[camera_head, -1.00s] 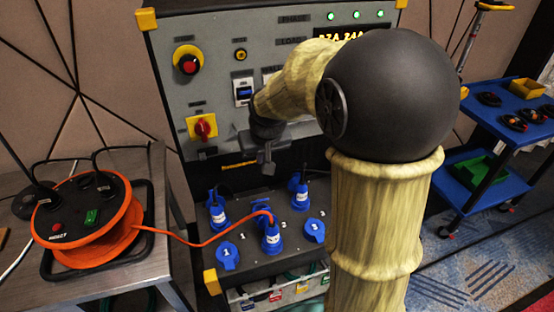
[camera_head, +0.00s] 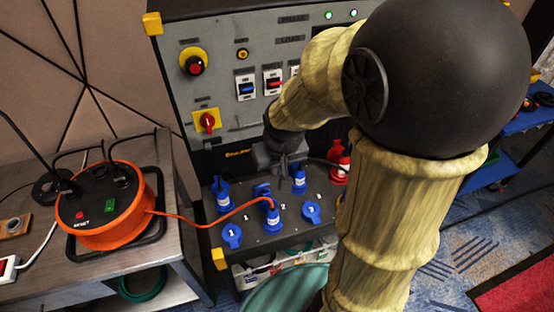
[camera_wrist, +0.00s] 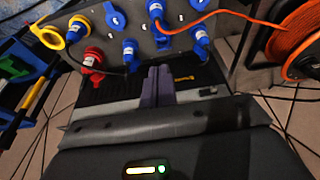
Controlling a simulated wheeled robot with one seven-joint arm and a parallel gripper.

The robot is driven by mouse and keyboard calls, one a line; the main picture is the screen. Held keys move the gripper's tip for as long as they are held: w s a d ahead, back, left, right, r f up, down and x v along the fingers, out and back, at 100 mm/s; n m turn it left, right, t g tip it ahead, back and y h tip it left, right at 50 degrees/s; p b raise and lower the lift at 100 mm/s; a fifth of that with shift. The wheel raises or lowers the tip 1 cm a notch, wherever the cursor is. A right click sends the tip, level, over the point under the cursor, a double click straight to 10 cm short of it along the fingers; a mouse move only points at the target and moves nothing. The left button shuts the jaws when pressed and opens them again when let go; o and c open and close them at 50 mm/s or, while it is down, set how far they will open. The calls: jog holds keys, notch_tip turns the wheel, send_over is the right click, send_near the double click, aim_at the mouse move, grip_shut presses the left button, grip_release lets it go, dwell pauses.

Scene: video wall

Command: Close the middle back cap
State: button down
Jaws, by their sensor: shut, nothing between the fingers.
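The middle back cap (camera_head: 262,190) is blue and sits in the back row of the sloped black socket panel (camera_head: 262,237), behind the plug with the orange cable. It looks raised, but its exact angle is hard to tell. In the wrist view a blue cap (camera_wrist: 155,10) stands beyond my fingertips. My gripper (camera_head: 284,174) is shut and empty, above the back edge of the panel and slightly right of the middle back cap. In the wrist view its fingers (camera_wrist: 158,70) point at the back row. I cannot tell whether they touch anything.
Blue plugs stand at back left (camera_head: 221,195) and back right (camera_head: 299,180), close to my gripper. The orange-cable plug (camera_head: 270,217) stands in front. Front caps 1 (camera_head: 232,236) and 3 (camera_head: 312,212) flank it. A red plug (camera_head: 339,165) is at right, an orange reel (camera_head: 100,210) at left.

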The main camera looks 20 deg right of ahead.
jog(key=shift+s, duration=0.1)
jog(key=shift+g, duration=0.3)
jog(key=s, duration=0.1)
jog(key=s+f, duration=0.1)
jog(key=s, duration=0.1)
jog(key=s+f, duration=0.1)
jog(key=s, duration=0.1)
jog(key=shift+s+f, duration=0.1)
